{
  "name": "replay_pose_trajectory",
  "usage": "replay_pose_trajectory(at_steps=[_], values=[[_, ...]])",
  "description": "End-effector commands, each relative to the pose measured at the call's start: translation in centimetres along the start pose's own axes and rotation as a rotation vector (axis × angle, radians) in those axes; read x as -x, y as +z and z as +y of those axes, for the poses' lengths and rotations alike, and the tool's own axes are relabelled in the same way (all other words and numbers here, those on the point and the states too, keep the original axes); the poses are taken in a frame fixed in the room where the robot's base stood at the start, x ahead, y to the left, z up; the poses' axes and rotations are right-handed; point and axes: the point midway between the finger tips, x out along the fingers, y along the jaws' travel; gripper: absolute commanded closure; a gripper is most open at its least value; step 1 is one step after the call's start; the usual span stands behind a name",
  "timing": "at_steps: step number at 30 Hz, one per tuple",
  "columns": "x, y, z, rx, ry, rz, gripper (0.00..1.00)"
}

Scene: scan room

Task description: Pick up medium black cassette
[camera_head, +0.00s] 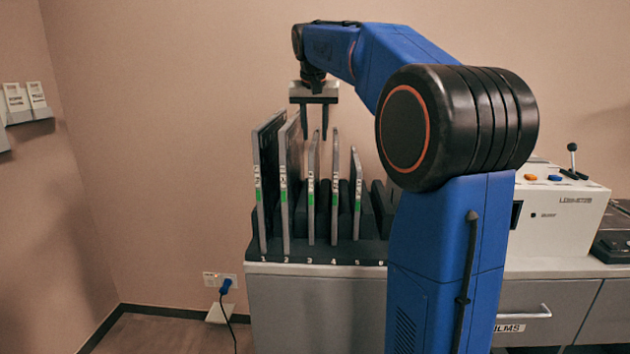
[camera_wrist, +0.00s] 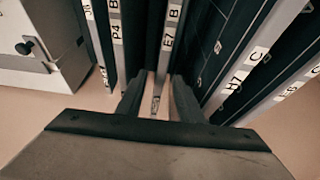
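Several upright cassettes with pale edges and dark faces stand in numbered slots of a dark rack (camera_head: 330,250). Two tall ones are at the left, in slots 1 (camera_head: 258,190) and 2 (camera_head: 285,190). Mid-height ones are in slots 3 (camera_head: 311,200) and 4 (camera_head: 335,195), and a shorter one is in slot 5 (camera_head: 357,195). My gripper (camera_head: 315,138) points down above slots 3 and 4, open and empty. In the wrist view its fingers (camera_wrist: 158,85) straddle the line of the cassette labelled E7 B (camera_wrist: 169,35), without visible contact. P4 B (camera_wrist: 117,38) stands beside it. I cannot tell their colours apart.
Tall H7 C (camera_wrist: 240,85) stands close beside one finger in the wrist view. Slot 6 looks empty. A white control box (camera_head: 560,215) with a joystick stands right of the rack on the cabinet. A wall holder (camera_head: 25,105) is at far left.

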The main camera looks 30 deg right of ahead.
Motion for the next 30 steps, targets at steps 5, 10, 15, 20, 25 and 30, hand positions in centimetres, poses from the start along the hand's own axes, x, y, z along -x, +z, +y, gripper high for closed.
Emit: replay_pose_trajectory(at_steps=[5,10,15,20,25,30], values=[[-2.5,0.1,-0.1,0.0,0.001,-0.001,0.66],[-4.1,0.1,-0.1,0.0,0.0,0.0,0.66],[-4.3,0.1,-0.1,0.0,0.0,0.001,0.66],[-4.2,0.1,-0.1,0.0,0.0,0.001,0.93],[-4.2,0.1,-0.1,0.0,0.0,0.0,1.0],[-4.2,0.1,-0.1,0.0,0.0,0.0,1.0]])
